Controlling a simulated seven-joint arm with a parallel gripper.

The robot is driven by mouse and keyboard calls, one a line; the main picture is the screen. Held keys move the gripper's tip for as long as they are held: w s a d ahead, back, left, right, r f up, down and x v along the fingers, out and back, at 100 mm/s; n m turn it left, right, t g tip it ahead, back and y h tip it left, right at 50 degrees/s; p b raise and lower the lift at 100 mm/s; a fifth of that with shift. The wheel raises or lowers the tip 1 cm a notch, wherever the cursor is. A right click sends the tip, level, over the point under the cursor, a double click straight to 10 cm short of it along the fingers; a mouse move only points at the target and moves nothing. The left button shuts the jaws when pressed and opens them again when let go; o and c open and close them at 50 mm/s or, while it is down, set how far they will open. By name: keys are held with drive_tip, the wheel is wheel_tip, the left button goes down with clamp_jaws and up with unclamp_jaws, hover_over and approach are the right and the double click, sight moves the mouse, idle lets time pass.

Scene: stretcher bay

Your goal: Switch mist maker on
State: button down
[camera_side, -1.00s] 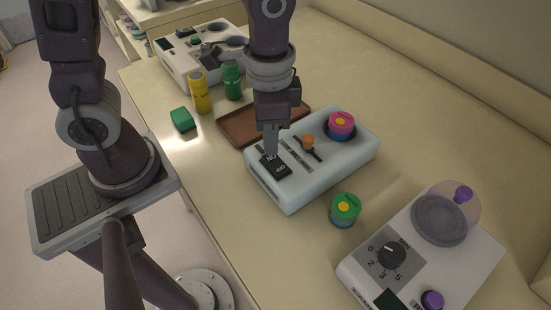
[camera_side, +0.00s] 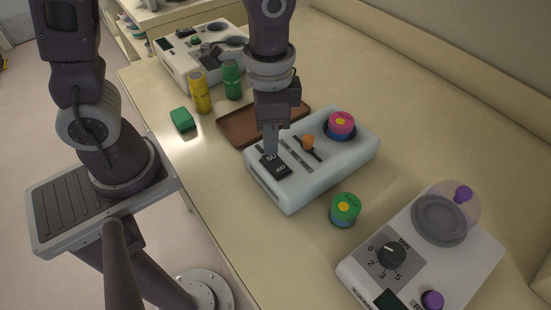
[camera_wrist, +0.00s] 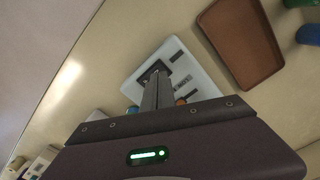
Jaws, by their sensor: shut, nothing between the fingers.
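The mist maker appears to be the pale blue-white box (camera_side: 318,165) in the middle of the bench; it also shows in the wrist view (camera_wrist: 193,62). It has a black rocker switch (camera_side: 276,165) marked with white letters at its near left end, an orange-knobbed slider (camera_side: 308,143), and a pink and blue round cap (camera_side: 341,124) in a dark ring. My gripper (camera_side: 271,150) is shut and empty, pointing down with its tips at the rocker's far end. The tips look to be touching or just above it; I cannot tell which. The wrist view shows the fingers (camera_wrist: 156,80) over the switch.
A brown tray (camera_side: 236,130) lies just behind the box. Yellow (camera_side: 200,92) and green bottles (camera_side: 232,80), a green block (camera_side: 182,120) and another device (camera_side: 178,62) stand at left.

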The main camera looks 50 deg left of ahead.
drive_tip(key=shift+f, duration=0.95)
idle(0.5)
drive_tip(key=shift+r, duration=3.55)
drive_tip(key=s+a+r+n+t, duration=0.5)
drive_tip(key=s+a+r+n, duration=0.1)
drive_tip(key=s+a+r, duration=0.2)
drive_tip(key=shift+s+r+t, duration=0.2)
drive_tip(key=shift+s+t, duration=0.1)
drive_tip(key=shift+s, duration=0.05)
